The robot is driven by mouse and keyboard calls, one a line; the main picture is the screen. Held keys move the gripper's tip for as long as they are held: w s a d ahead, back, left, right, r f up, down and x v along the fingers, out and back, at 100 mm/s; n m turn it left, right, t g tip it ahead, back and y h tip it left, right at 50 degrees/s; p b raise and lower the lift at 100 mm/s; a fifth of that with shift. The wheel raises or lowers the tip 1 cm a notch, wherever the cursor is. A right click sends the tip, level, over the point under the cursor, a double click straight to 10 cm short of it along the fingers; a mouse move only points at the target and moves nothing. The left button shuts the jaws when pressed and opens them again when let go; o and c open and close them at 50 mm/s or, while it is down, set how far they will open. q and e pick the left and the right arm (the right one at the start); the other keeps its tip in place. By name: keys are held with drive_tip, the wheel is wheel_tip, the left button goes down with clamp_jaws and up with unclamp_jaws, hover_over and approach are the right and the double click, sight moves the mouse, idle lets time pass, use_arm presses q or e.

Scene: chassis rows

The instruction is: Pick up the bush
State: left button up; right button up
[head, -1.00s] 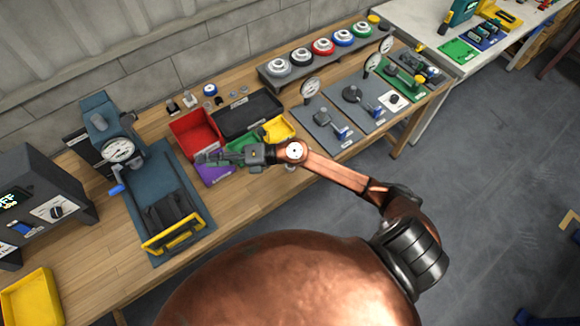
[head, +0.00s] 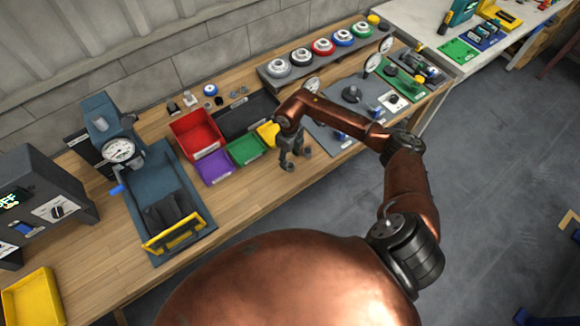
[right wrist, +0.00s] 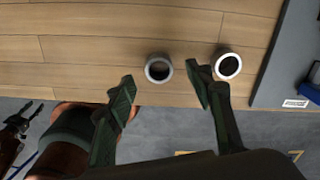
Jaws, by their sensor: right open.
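Two short hollow rings stand on the wooden bench in the right wrist view. A grey ring, likely the bush (right wrist: 159,69), shows between my fingertips, near the bench edge. A paler, silvery ring (right wrist: 228,65) stands to its right, just beyond the right finger. I cannot tell for sure which one is the bush. My right gripper (right wrist: 160,90) is open and empty, with fingers apart, above the bench. In the head view my right gripper (head: 298,161) points down in front of the yellow bin; the rings are not clear there.
Red (head: 216,150), purple (head: 214,168), green (head: 246,149) and yellow (head: 267,133) bins stand left of my gripper. A grey plate (right wrist: 284,70) with a blue part lies right of the rings.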

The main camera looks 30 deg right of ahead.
sight(290, 164)
drive_tip(key=f, duration=0.3)
drive_tip(key=shift+s+f, duration=0.3)
drive_tip(key=shift+f, duration=0.1)
drive_tip(key=shift+w+f, duration=0.1)
drive_tip(key=shift+f, duration=0.3)
drive_tip(key=shift+c, duration=0.3)
drive_tip(key=c, duration=1.2)
drive_tip(key=shift+r, duration=0.1)
drive_tip(key=shift+c, duration=0.2)
